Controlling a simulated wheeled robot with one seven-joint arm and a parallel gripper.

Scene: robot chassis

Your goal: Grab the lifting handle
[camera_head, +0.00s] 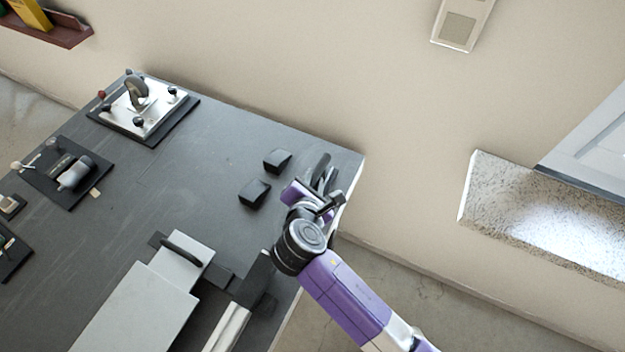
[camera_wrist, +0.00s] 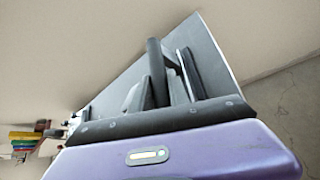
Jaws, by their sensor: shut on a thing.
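A dark, rounded lifting handle (camera_head: 322,165) rises near the right corner of the dark table. My gripper (camera_head: 320,182) is at it, with its fingers closed around the bar. In the wrist view the handle (camera_wrist: 154,62) shows as a dark upright bar between the fingers of my gripper (camera_wrist: 166,85). Its lower part is hidden by the fingers and the gripper body.
Two black blocks, one (camera_head: 277,160) and another (camera_head: 254,192), stand left of my gripper. A silver plate (camera_head: 150,115) with a ring and knobs lies at the far left. A grey box (camera_head: 140,305) with a dark bar handle is at the front. A stone ledge (camera_head: 545,210) is right.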

